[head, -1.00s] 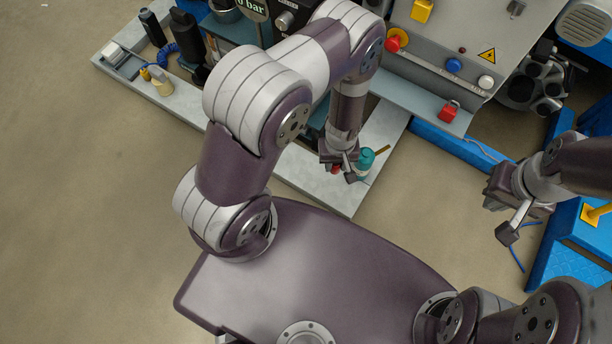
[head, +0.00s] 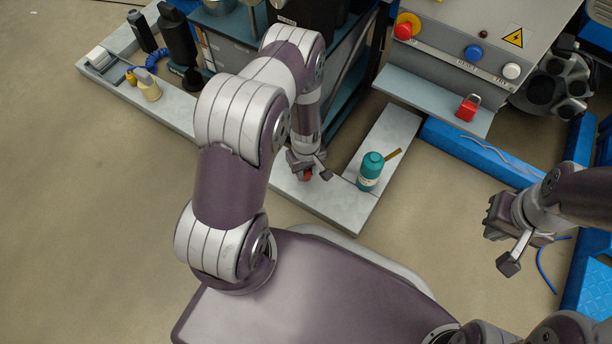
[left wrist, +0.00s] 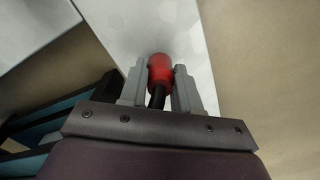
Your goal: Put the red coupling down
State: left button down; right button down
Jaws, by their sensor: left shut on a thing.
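The red coupling (left wrist: 160,74) sits between the two fingers of my left gripper (left wrist: 159,88) in the left wrist view, with a dark stem behind it. In the head view my left gripper (head: 308,172) is over the pale ledge (head: 345,212), and a bit of the red coupling (head: 306,176) shows under it. The gripper is shut on the coupling. I cannot tell whether the coupling touches the ledge. My right gripper (head: 510,250) hangs at the right over the floor, its fingers apart and nothing seen between them.
A teal bottle (head: 370,171) stands on the ledge right of my left gripper, with a brown stick (head: 394,157) beside it. A beige bottle (head: 147,86) stands at the ledge's left end.

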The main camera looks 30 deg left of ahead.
pick_arm(q)
jog(key=shift+f, duration=0.9)
jog(key=c, duration=0.8)
grip_release()
pick_arm(e)
jog(key=shift+f, duration=0.6)
